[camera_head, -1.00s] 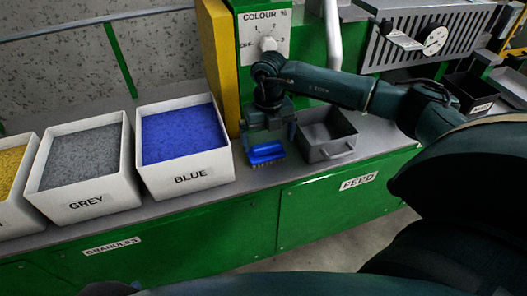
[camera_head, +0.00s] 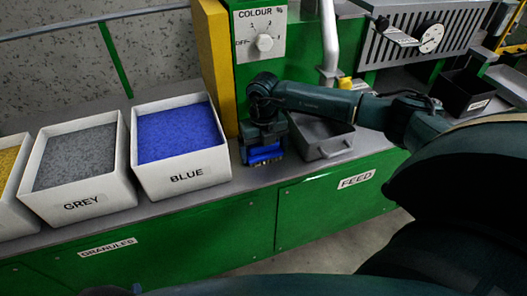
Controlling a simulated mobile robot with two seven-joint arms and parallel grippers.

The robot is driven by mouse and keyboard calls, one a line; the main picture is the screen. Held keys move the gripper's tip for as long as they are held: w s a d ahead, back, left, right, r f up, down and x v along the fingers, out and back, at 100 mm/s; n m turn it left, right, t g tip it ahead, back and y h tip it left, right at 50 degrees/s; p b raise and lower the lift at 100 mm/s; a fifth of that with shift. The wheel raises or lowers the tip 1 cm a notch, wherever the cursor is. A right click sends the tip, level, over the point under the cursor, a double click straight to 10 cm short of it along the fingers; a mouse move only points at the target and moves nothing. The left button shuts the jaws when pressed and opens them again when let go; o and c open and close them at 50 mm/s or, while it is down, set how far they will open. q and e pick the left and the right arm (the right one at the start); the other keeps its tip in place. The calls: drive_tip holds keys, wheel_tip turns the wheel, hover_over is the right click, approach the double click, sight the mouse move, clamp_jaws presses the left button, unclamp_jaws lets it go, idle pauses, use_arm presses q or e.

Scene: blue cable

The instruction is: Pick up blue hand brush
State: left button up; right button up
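The blue hand brush (camera_head: 265,154) is on the grey bench ledge, between the white bin marked BLUE and a grey metal tray. Its upper part is covered by my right gripper (camera_head: 263,151). That gripper points down at the brush, its fingers spread to the brush's left and right ends. It looks open, and I cannot see whether either finger touches the brush. My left gripper is not in view.
The white BLUE bin (camera_head: 137,163) stands close left of the gripper, with the GREY bin (camera_head: 126,190) beyond. The grey metal tray (camera_head: 340,148) is close on the right. The yellow post (camera_head: 211,60) and colour-dial panel (camera_head: 263,38) rise behind.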

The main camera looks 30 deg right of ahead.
drive_tip(key=shift+c, duration=0.9)
drive_tip(key=shift+r, duration=0.15)
drive_tip(key=shift+s+a+r, duration=0.1)
drive_tip(key=shift+a+r, duration=0.05)
drive_tip(key=shift+r, duration=0.5)
wheel_tip(320, 180, up, 6)
drive_tip(key=shift+f+p, duration=0.2)
drive_tip(key=shift+p, duration=0.45)
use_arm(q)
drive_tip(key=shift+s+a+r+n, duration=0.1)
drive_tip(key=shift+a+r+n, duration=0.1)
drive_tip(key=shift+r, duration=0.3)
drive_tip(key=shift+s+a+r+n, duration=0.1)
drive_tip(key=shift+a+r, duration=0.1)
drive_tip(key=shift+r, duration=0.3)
use_arm(e)
drive_tip(key=s+a, duration=0.5)
drive_tip(key=s, duration=0.3)
drive_tip(key=s+a, duration=0.6)
drive_tip(key=s, duration=0.2)
drive_tip(key=shift+s, duration=0.2)
